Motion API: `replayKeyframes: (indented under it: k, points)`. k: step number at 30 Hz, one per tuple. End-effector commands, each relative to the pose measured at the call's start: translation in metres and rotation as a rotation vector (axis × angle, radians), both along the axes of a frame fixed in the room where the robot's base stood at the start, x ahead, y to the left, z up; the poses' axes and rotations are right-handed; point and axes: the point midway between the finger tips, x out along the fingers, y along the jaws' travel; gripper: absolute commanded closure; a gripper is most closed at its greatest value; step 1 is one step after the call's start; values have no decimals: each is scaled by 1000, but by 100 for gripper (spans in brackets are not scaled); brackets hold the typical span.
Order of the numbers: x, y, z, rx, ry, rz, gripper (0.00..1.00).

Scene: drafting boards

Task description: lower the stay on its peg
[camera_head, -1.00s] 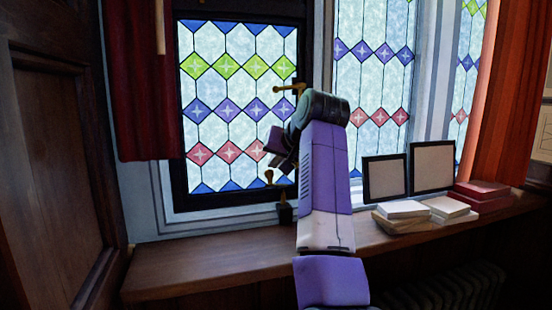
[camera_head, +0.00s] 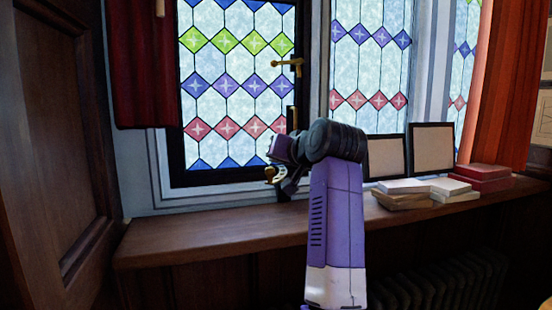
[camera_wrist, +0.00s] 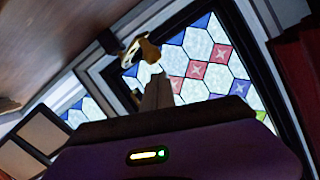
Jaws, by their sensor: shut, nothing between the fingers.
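The stay (camera_head: 269,174) shows as a small brass piece with a rounded end at the foot of the leaded window, close to my gripper. In the wrist view its curled brass end (camera_wrist: 143,49) sits just beyond my fingertips. My gripper (camera_wrist: 157,82) is shut with nothing between the fingers. The fingertips point at the brass end; I cannot tell whether they touch it. In the head view my gripper (camera_head: 286,186) is dark and partly merges with the window's lower frame. The peg cannot be made out, and my wrist covers part of that area.
A brass window handle (camera_head: 288,65) is higher on the window frame. A wooden sill (camera_head: 200,240) runs below. Books (camera_head: 405,190) and dark-framed panels (camera_head: 432,150) stand to the right. A red curtain (camera_head: 140,75) hangs left. The sill's left part is clear.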

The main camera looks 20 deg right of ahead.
Motion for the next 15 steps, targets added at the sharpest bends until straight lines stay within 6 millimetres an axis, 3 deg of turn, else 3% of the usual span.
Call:
replayKeyframes:
  k: [1,6,15]
  points:
    - [-2,0,-15,-1,-18,0,100]
    - [-7,0,-32,-1,-86,0,100]
    - [-12,1,-46,-1,-160,2,100]
